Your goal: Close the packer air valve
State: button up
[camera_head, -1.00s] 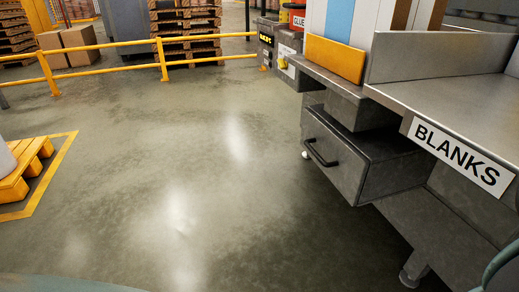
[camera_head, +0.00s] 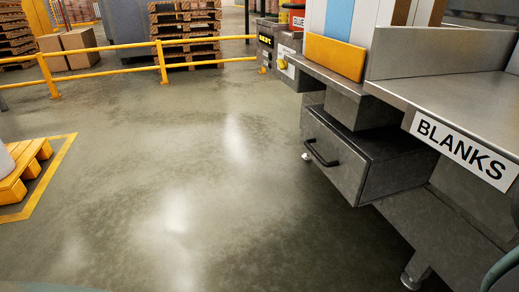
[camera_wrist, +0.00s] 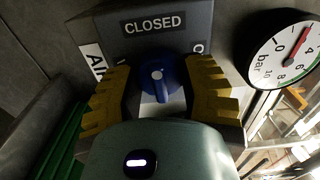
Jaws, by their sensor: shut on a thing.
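The packer air valve shows in the wrist view as a round blue knob (camera_wrist: 162,82) with a raised handle bar, on a pale plate. A grey box above it carries a "CLOSED" label (camera_wrist: 154,24). The handle bar points roughly up and down in the picture, toward that label. My gripper (camera_wrist: 160,92) has its yellow ridged fingers on either side of the knob and is shut on it. Part of a white label shows behind the left finger. The knob's lower part is hidden by my gripper. The valve cannot be made out in the head view.
A pressure gauge (camera_wrist: 284,55) marked "bar" sits right of the valve. The head view shows a metal counter (camera_head: 455,100) labelled "BLANKS", a drawer (camera_head: 345,160) beneath it, a yellow rail (camera_head: 110,47) and a yellow pallet (camera_head: 20,172). The floor between is clear.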

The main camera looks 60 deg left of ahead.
jog(key=o, duration=1.2)
jog(key=shift+w+a, duration=0.1)
jog(key=v, duration=0.7)
jog(key=shift+s, duration=0.3)
jog(key=shift+r, duration=0.15)
